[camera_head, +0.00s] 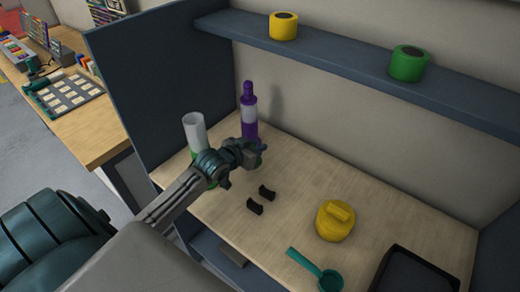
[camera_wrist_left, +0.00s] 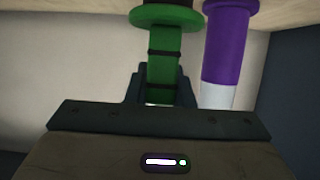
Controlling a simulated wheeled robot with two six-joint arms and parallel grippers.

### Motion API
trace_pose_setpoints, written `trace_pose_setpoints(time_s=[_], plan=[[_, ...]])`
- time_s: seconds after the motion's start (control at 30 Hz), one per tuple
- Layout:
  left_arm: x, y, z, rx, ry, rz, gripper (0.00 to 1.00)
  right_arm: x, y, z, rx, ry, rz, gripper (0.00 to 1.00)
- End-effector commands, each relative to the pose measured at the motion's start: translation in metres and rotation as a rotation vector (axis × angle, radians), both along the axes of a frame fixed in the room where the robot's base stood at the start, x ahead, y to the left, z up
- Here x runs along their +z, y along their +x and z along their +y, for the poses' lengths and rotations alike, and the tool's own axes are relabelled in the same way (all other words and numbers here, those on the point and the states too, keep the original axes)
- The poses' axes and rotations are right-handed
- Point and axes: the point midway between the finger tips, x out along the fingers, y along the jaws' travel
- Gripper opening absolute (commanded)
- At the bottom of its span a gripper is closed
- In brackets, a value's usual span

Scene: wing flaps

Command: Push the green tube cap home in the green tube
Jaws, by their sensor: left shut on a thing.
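The green tube (camera_head: 204,178) stands upright on the wooden worktop at the left, with a pale upper part; my left arm covers some of it. My left gripper (camera_head: 252,156) is beside it on the right, in front of the purple tube (camera_head: 249,106). In the left wrist view, my left gripper (camera_wrist_left: 160,90) is shut on the green tube cap (camera_wrist_left: 163,50), a green stem with dark bands and a wide flange. That view looks upside down, with the worktop along its top. The cap is hidden in the head view, and it is not seen in the tube.
The purple tube also shows close beside the cap in the left wrist view (camera_wrist_left: 228,45). A shelf (camera_head: 340,50) runs above.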

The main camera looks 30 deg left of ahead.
Motion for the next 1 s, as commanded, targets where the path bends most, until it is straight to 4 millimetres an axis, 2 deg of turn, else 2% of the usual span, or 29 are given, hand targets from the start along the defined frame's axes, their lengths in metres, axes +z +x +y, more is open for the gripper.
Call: trace_pose_setpoints(time_s=[0.03, 0.3, 0.5, 0.7, 1.0], plan=[[-0.002, -0.013, -0.001, -0.004, 0.007, -0.001, 0.00, -0.006, 0.001, 0.000, 0.000, 0.000, -0.001, 0.38], [0.005, -0.078, -0.005, -0.006, 0.009, 0.002, 0.00, -0.018, 0.000, 0.001, 0.000, 0.001, -0.001, 0.38], [0.010, -0.112, -0.008, -0.005, 0.004, 0.001, 0.00, -0.019, 0.000, 0.001, -0.001, 0.001, 0.000, 0.38], [0.013, -0.129, -0.009, -0.002, 0.004, -0.001, 0.00, -0.017, 0.000, 0.001, -0.001, 0.001, 0.000, 0.38], [0.014, -0.135, -0.010, -0.001, 0.000, -0.003, 0.00, -0.017, 0.000, 0.001, 0.000, 0.001, 0.000, 0.38]])
